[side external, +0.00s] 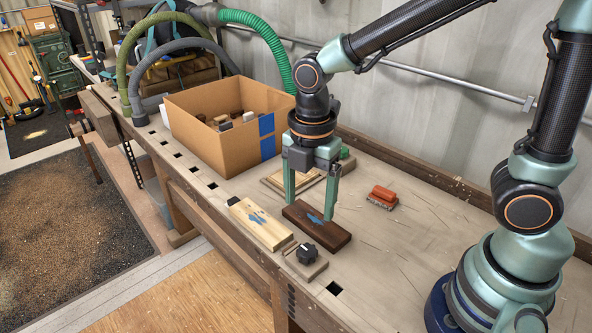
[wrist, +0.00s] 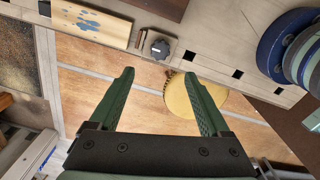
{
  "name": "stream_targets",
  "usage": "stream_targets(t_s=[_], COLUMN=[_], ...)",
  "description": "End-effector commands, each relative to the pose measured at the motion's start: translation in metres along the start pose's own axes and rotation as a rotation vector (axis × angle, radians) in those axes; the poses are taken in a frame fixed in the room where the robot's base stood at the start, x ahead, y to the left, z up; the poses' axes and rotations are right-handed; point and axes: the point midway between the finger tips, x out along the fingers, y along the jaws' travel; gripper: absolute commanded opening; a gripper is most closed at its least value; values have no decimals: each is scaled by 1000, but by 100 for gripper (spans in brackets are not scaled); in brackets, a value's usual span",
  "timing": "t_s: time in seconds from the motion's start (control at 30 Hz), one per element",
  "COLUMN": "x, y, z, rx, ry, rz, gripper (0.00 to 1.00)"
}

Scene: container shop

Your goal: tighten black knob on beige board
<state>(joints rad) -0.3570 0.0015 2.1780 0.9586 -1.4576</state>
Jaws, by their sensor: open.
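The black knob (side external: 306,253) sits on a small beige board (side external: 319,267) near the front edge of the bench. The knob also shows in the wrist view (wrist: 160,48), top centre, just beyond and between the fingertips. My gripper (side external: 309,211) is open and empty, its fingers pointing down by the dark brown board, behind the knob in the side view. In the wrist view my gripper (wrist: 158,74) has its two green fingers wide apart. The fingers do not touch the knob.
A dark brown board (side external: 330,234) and a pale board (side external: 252,231), both with blue marks, lie beside the knob. An open cardboard box (side external: 210,147) holds small blocks. An orange block (side external: 383,193) lies to the right. The bench right of the knob is mostly clear.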

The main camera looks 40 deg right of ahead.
Motion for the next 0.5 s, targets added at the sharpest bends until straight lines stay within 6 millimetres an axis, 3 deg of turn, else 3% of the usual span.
stream_targets(t_s=[0.23, 0.5], x=[23, 74], y=[-1, -2], z=[-1, -1], rx=[-21, -19], ry=[-1, -1], rz=[-10, -11], gripper=[81, 81])
